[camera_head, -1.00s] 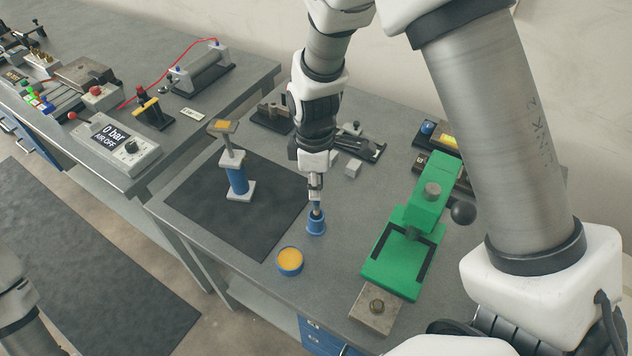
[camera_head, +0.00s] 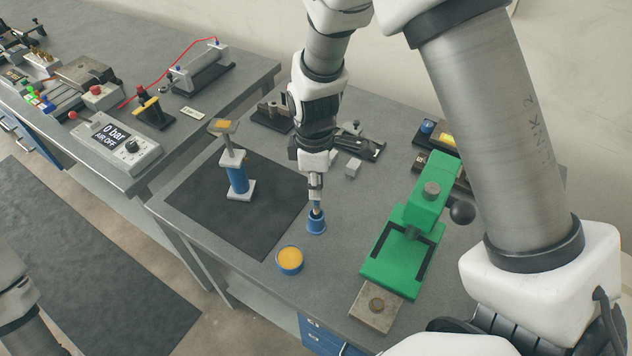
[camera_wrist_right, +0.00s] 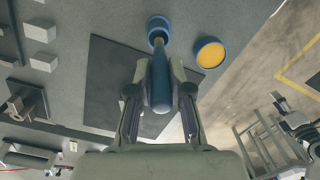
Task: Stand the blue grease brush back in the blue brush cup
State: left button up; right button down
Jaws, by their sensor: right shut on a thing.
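The blue brush cup (camera_head: 316,226) stands upright on the grey bench, just right of the dark mat. My right gripper (camera_head: 316,193) is above the cup, pointing down and shut on the blue grease brush (camera_head: 317,209). The brush's lower end is at the cup mouth; I cannot tell how deep it reaches. In the right wrist view the brush's blue handle (camera_wrist_right: 161,85) lies between the fingers of the right gripper (camera_wrist_right: 160,77), lined up with the cup (camera_wrist_right: 158,24). My left gripper is out of view; only part of that arm shows at lower left.
A blue tin with orange-yellow contents (camera_head: 290,260) stands just in front of the cup. A green press (camera_head: 400,255) is to the right. A blue-and-grey stand (camera_head: 237,178) is on the dark mat (camera_head: 200,200). Small grey blocks lie behind the gripper.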

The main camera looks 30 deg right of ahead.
jog(key=shift+f+b, duration=1.5)
jog(key=shift+f, duration=1.1)
jog(key=c, duration=1)
grip_release()
jog(key=r, duration=1.2)
jog(key=shift+w, duration=0.25)
jog(key=shift+s, duration=0.1)
